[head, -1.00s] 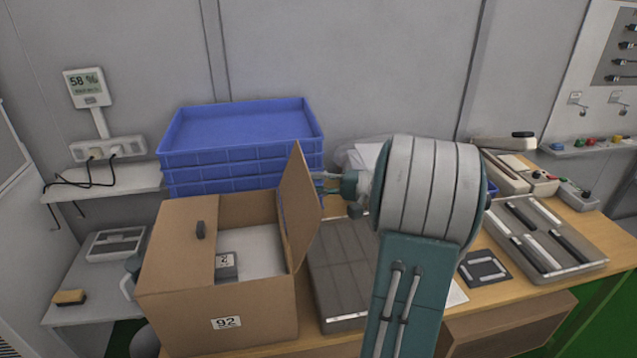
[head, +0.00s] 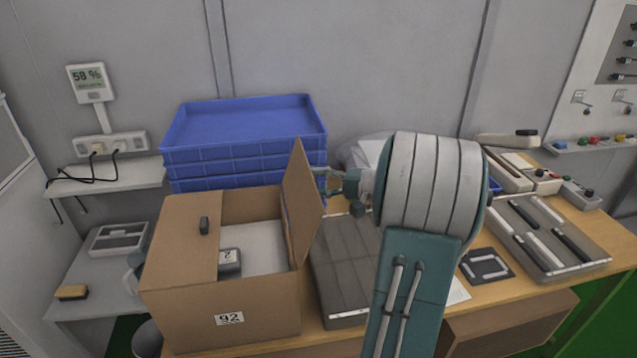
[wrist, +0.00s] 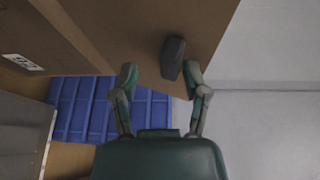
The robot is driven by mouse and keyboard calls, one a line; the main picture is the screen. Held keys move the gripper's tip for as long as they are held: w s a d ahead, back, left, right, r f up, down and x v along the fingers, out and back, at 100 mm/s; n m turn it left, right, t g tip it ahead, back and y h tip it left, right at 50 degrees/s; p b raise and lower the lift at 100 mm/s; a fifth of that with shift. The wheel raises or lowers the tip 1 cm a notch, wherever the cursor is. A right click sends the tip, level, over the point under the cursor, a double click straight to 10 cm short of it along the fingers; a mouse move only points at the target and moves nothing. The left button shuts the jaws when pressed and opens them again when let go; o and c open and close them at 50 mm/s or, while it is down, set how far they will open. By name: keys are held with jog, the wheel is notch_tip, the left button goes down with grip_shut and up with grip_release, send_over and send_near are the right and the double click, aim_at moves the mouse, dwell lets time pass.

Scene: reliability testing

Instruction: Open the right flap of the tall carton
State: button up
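The tall carton (head: 235,318) is brown cardboard with a "92" label on its front and stands at the left of the bench. Its left flap (head: 180,235) lies flat over the opening and has a dark knob. Its right flap (head: 302,205) stands raised, nearly upright, along the right side of the opening. In the wrist view the right flap (wrist: 125,30) fills the top, with its dark knob (wrist: 172,58) near the fingertips. My gripper (head: 322,182) is just right of the flap, its fingers (wrist: 161,75) spread apart with nothing held between them. Contact with the flap is unclear.
Inside the carton a small dark, labelled block (head: 230,262) rests on a pale surface. Stacked blue trays (head: 245,155) stand behind it. A grey case (head: 340,265) lies right of it, under my arm. A tray of bars (head: 592,258) is at the right.

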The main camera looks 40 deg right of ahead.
jog(key=v, duration=1.2)
jog(key=shift+f, duration=0.1)
